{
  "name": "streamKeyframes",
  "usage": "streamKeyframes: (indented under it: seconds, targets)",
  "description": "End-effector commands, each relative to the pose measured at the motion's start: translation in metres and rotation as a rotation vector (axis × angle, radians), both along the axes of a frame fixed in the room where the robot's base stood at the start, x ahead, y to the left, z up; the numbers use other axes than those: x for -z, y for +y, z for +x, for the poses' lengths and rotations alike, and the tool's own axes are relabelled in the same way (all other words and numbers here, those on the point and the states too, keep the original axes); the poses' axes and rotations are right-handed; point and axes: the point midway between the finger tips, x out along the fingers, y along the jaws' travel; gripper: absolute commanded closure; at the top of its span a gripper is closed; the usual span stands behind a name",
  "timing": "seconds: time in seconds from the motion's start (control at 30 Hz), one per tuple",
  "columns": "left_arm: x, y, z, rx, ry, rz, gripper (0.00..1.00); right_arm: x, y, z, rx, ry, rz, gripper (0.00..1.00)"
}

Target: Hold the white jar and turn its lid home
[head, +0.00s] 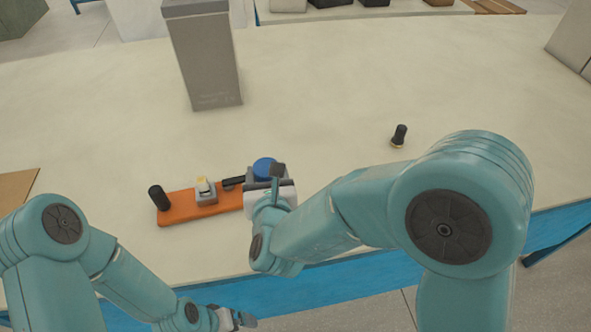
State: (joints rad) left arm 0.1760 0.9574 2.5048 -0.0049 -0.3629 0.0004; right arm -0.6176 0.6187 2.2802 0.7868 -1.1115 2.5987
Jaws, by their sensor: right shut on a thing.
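A blue lid (264,166) shows at the right end of an orange board, on top of the white jar. The jar's body is almost wholly hidden behind my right gripper, so I cannot tell how the lid is seated. My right gripper (274,176) comes in from the near side and is shut on the jar, just below and in front of the lid. My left gripper (242,319) is low at the bottom of the view, apart from the board and jar. It is small there and its opening cannot be made out.
The orange board (177,214) carries a black upright cylinder (159,198) and a grey block (206,194) with a pale top piece. A tall grey box (205,60) stands behind. A small black knob-like thing (399,135) stands at right. The table (330,110) between is clear.

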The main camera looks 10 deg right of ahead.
Motion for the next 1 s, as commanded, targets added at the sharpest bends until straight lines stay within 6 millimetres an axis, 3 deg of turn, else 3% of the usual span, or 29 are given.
streamKeyframes:
  seconds: [0.23, 1.0]
  targets:
    - [0.0, 0.0, 0.0, 0.0, 0.0, 0.0, 0.0, -0.0035, 0.0146, -0.0027, 0.001, 0.001, 0.001, 0.96]
    - [0.0, 0.0, 0.0, 0.0, 0.0, 0.0, 0.0, -0.0063, 0.0088, -0.0009, -0.004, -0.001, 0.002, 1.0]
